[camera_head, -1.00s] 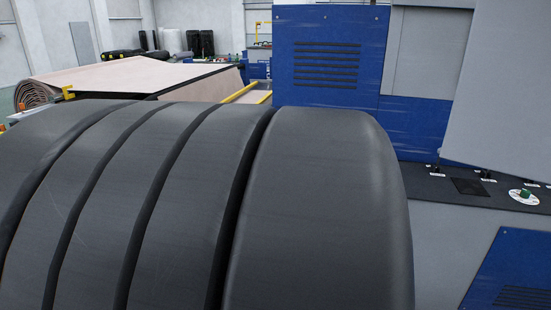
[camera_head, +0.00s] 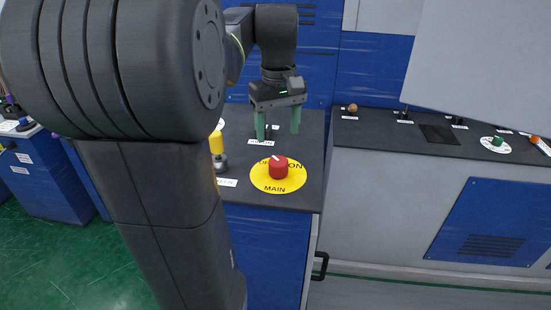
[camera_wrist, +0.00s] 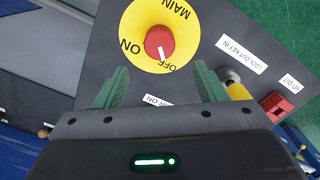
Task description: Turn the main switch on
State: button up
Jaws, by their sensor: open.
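The main switch is a red knob (camera_head: 278,168) on a round yellow plate (camera_head: 275,187) marked MAIN, OFF and ON, on a dark panel top. In the wrist view the knob (camera_wrist: 159,42) has a white mark pointing at OFF. My gripper (camera_head: 278,125) has green fingers, spread apart and empty. In the head view it shows above and behind the knob. In the wrist view the fingertips (camera_wrist: 159,76) sit on either side, short of the knob and not touching it.
A yellow key-like part (camera_head: 216,143) stands left of the knob, and a red part (camera_wrist: 276,104) shows beyond it in the wrist view. A second console (camera_head: 400,140) with a green knob (camera_head: 497,141) stands right. A grey panel (camera_head: 480,70) hangs over it.

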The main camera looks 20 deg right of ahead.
aim_at(278, 160)
notch_tip(278, 160, down, 10)
jog(key=shift+r, duration=0.25)
jog(key=c, duration=1)
